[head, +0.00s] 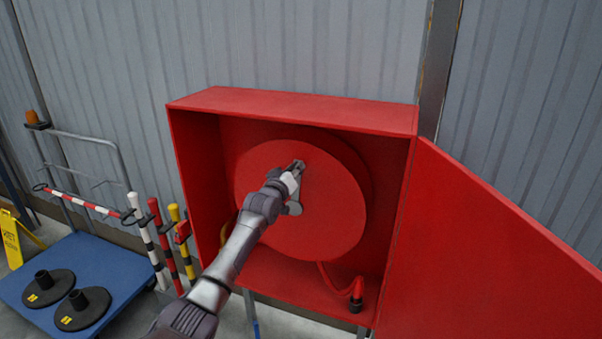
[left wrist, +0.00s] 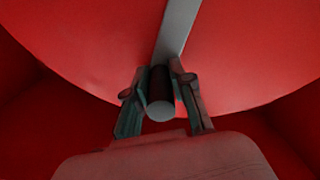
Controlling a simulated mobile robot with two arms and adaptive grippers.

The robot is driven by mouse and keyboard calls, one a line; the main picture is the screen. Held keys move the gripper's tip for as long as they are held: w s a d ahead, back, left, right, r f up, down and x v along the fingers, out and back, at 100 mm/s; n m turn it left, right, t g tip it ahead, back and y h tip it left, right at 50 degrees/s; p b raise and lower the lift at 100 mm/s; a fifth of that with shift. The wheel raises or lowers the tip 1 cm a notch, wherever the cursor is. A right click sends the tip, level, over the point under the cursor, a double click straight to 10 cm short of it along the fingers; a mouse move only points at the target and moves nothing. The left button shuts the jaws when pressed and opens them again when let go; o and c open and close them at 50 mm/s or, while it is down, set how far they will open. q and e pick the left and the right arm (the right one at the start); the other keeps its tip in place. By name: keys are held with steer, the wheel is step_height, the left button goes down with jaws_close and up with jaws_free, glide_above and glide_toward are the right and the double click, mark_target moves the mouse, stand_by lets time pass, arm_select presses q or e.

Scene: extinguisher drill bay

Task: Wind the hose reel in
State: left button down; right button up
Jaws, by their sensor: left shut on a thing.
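The red hose reel (head: 325,215) is a round disc inside an open red cabinet (head: 290,105). A short red hose end with a dark nozzle (head: 356,303) hangs at the cabinet's lower right. My left gripper (head: 296,168) is in front of the reel's face, near its upper middle. In the left wrist view the left gripper (left wrist: 160,100) is shut around the dark crank handle (left wrist: 160,108) with a pale round end. A grey crank arm (left wrist: 178,30) runs from the handle up across the red disc (left wrist: 90,50). In the head view my gripper mostly hides the handle. My right gripper is not in view.
The cabinet's red door (head: 480,255) stands open to the right. At the left is a blue trolley (head: 110,290) with black bases (head: 83,308) on it. Striped posts (head: 160,240) stand between it and the cabinet. A yellow sign (head: 12,240) is at the far left. A corrugated wall (head: 290,45) is behind.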

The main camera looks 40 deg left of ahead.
arm_select(q)
steer(key=shift+s+a, duration=0.1)
steer(key=shift+a, duration=0.2)
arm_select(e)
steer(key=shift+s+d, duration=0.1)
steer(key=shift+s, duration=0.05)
arm_select(q)
steer(key=c, duration=1)
jaws_free()
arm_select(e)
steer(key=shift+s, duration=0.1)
arm_select(q)
steer(key=shift+d, duration=0.1)
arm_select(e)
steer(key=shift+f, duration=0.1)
arm_select(q)
steer(key=v, duration=1.2)
steer(key=shift+f, duration=0.1)
